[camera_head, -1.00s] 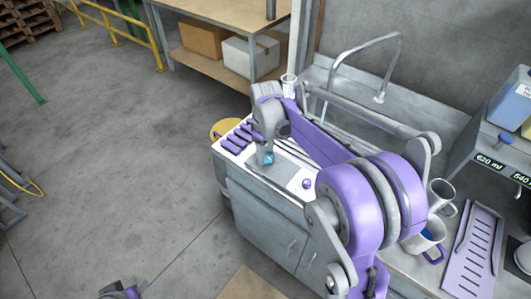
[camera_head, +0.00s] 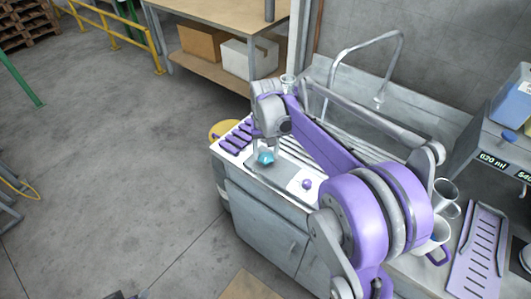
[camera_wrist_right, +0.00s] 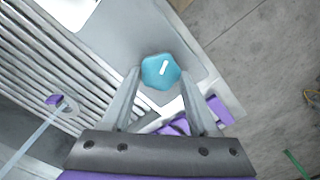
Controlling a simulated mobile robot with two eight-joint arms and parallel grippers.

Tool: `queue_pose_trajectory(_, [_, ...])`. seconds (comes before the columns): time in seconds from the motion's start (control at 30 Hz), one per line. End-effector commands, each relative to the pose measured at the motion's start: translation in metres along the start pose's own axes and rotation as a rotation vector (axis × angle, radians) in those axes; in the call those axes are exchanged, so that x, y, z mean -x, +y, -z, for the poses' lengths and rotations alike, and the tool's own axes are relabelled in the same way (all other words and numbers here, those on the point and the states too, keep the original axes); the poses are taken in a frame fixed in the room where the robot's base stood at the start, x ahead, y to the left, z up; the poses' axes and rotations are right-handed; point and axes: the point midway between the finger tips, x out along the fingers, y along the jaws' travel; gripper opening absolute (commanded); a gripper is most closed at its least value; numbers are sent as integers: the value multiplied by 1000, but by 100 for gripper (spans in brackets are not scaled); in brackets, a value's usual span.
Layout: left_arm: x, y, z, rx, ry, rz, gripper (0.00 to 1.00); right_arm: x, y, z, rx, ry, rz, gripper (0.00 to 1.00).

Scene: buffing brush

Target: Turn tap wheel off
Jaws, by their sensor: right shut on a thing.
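The tap wheel is a teal, faceted knob with a white mark on its face, at the far left end of the counter in the head view (camera_head: 266,157) and between my fingers in the wrist view (camera_wrist_right: 158,76). My right gripper (camera_head: 264,152) reaches down to it from above. In the wrist view the two grey fingers flank the wheel on opposite sides, and the gripper is shut on it. My left gripper does not show clearly; only a dark sliver appears at the bottom edge of the head view.
A tall curved faucet (camera_head: 401,60) rises over the ribbed sink counter. A small purple knob (camera_head: 307,184) and a row of purple pieces (camera_head: 236,137) are near the wheel. Mugs (camera_head: 444,192) and a purple slotted rack (camera_head: 478,252) stand right. Open floor lies left.

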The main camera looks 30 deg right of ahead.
Motion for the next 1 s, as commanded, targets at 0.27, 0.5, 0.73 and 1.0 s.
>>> queue_pose_trajectory(0.27, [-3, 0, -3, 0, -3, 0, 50, 0, 2, 0, -238, 1, -1, 5])
queue_pose_trajectory(0.5, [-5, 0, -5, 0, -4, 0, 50, 0, 2, 0, -389, 1, -1, 5])
queue_pose_trajectory(0.73, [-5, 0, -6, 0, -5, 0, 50, 1, 2, 0, -469, 1, 0, 5])
queue_pose_trajectory(1.0, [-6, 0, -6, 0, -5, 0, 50, 1, 2, 0, -496, 1, 0, 5])
